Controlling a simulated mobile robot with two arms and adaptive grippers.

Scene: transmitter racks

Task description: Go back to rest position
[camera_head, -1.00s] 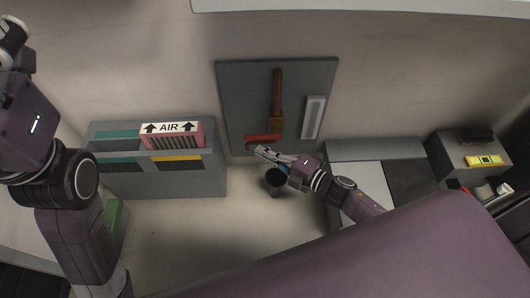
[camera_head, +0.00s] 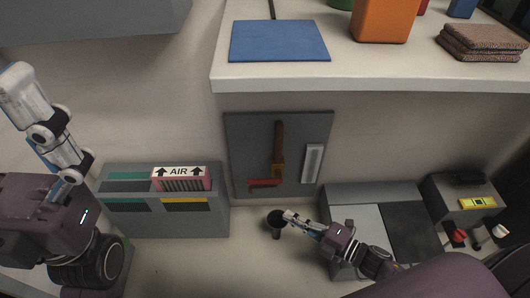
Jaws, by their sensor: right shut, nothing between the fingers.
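My right gripper (camera_head: 291,217) is low in the head view, reaching in from the lower right. It is shut and empty. Its tip is close to a small dark cup-like object (camera_head: 275,219) on the floor; I cannot tell whether they touch. My left arm stands at the left edge, with its white and grey gripper (camera_head: 72,172) near the grey rack; its fingers do not show clearly enough to tell open from shut.
A grey rack (camera_head: 165,222) with an AIR-labelled filter (camera_head: 181,179) stands at the left. A grey wall panel (camera_head: 240,150) holds a red-brown handled tool (camera_head: 278,150). A white counter (camera_head: 290,84) juts out above. Grey boxes stand at the right.

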